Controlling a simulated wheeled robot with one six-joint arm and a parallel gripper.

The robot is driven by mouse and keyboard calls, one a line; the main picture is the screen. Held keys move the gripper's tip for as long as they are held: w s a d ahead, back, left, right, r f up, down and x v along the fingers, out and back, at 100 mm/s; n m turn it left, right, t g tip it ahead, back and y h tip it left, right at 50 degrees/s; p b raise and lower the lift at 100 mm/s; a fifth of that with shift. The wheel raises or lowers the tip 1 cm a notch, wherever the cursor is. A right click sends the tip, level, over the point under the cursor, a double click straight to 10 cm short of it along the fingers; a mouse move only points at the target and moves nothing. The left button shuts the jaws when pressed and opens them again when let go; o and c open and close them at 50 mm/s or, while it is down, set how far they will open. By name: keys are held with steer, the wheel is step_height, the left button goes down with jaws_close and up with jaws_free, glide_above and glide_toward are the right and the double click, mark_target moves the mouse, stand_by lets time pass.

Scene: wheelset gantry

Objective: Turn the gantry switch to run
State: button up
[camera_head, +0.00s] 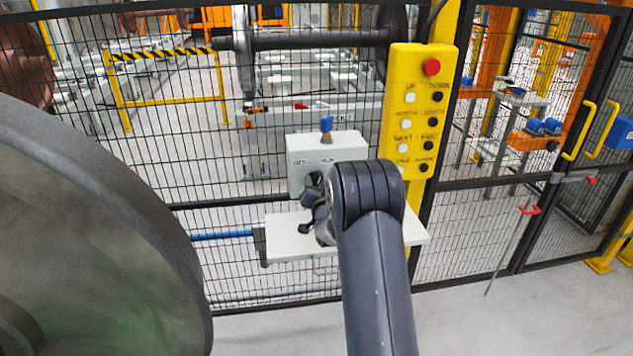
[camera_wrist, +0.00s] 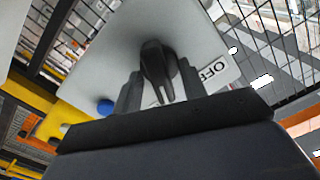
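A pale grey switch box (camera_head: 308,152) stands on a white shelf plate (camera_head: 285,243) in front of the mesh fence. In the wrist view its pale face (camera_wrist: 115,58) fills the middle, with a white label reading OFF (camera_wrist: 213,73), upside down. A dark switch knob (camera_wrist: 157,62) sticks out of that face. My gripper (camera_wrist: 159,80) has its two fingers apart, one on each side of the knob, with narrow gaps showing. In the head view my gripper (camera_head: 312,205) is in front of the box, partly hidden by my wrist. The knob's exact setting cannot be told.
A blue-topped piece (camera_head: 326,126) stands on the box. A yellow button panel (camera_head: 418,110) with a red stop button (camera_head: 431,67) is close on the right. Mesh fence (camera_head: 230,185) runs behind. A gate with yellow handles (camera_head: 580,130) is farther right. The floor (camera_head: 520,315) in front is clear.

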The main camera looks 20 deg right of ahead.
steer(key=shift+w, duration=0.3)
steer(key=shift+c, duration=0.2)
steer(key=c, duration=0.7)
steer(key=shift+o, duration=0.2)
steer(key=shift+d+f+b, duration=0.1)
steer(key=shift+f+b, duration=0.1)
steer(key=shift+b, duration=0.55)
steer(key=m+b, duration=0.2)
steer(key=b, duration=0.1)
steer(key=shift+f, duration=0.1)
steer(key=m+b, duration=0.1)
steer(key=b, duration=0.2)
steer(key=shift+m, duration=0.3)
steer(key=shift+r, duration=0.3)
